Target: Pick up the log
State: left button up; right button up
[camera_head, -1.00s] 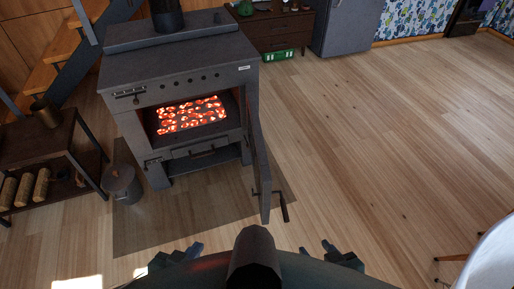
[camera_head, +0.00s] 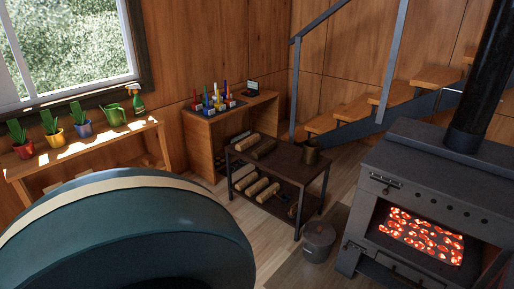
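Several cut logs with pale ends lie on a dark two-tier rack (camera_head: 287,170). On the top tier are a pale log (camera_head: 246,142) at the left and a darker log (camera_head: 264,149) beside it. More logs (camera_head: 257,187) lie side by side on the lower shelf, partly shaded by the top. Neither gripper is in view, so I see no gripper touching any log.
A stove (camera_head: 430,170) with glowing coals (camera_head: 420,235) stands at the right. A lidded bucket (camera_head: 318,240) is on the floor between it and the rack. A plant shelf (camera_head: 95,152) and a wooden desk (camera_head: 210,128) line the wall.

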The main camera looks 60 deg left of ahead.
aim_at(246, 143)
jog(key=i+j+u, duration=0.15)
jog(key=j+u, duration=0.25)
jog(key=i+j+u, duration=0.15)
jog(key=j+u, duration=0.25)
jog(key=i+j+u, duration=0.35)
jog(key=i+j, duration=0.85)
jog(key=i+j+u, duration=0.1)
jog(key=i+j, duration=0.35)
jog(key=i, duration=0.2)
jog(key=i+j, duration=0.15)
jog(key=i, duration=0.4)
jog(key=i+j, duration=0.1)
jog(key=i, duration=0.45)
